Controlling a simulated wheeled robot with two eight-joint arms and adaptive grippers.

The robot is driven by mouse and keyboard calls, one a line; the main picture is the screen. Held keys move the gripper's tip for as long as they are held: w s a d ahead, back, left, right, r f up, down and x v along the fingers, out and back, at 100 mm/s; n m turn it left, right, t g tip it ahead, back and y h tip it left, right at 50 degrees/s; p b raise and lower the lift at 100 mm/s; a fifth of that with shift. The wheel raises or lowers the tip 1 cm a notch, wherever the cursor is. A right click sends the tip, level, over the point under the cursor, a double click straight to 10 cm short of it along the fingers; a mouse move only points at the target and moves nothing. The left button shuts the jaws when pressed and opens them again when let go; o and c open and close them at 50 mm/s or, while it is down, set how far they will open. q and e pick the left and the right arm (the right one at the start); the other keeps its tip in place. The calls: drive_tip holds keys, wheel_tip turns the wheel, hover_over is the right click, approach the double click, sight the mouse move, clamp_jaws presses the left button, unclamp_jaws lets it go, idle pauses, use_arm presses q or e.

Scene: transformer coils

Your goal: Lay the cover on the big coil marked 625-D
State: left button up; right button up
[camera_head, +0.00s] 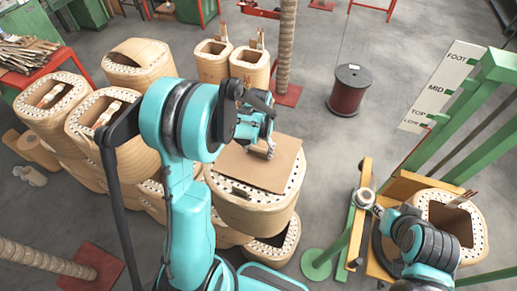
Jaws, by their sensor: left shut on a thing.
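The cover (240,168) is a flat brown square sheet above the top of a big tan coil (250,215) with a dotted rim, just right of my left arm. The sheet hides most of the coil's opening; a dark slot shows along its near left edge. Whether it touches the rim I cannot tell. My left gripper (268,150) is shut on the cover near its far edge. No 625-D marking is readable on the coil. My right gripper (366,198) is by the yellow frame at the right; its fingers are not clear.
Several tan coils (140,65) stand stacked at the left, partly behind my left arm. Two smaller coils (213,60) stand behind. A dark red spool (348,92) is on the floor. A green stand with a FOOT, MID, TOP board (440,88) and another coil (455,222) fill the right.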

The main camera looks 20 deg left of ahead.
sight(258, 150)
use_arm(q)
drive_tip(key=shift+f+b, duration=0.35)
drive_tip(key=shift+b, duration=0.1)
idle(0.4)
drive_tip(key=o, duration=1.5)
wheel_tip(258, 150, up, 12)
drive_tip(key=shift+r, duration=0.1)
drive_tip(key=shift+s, duration=0.1)
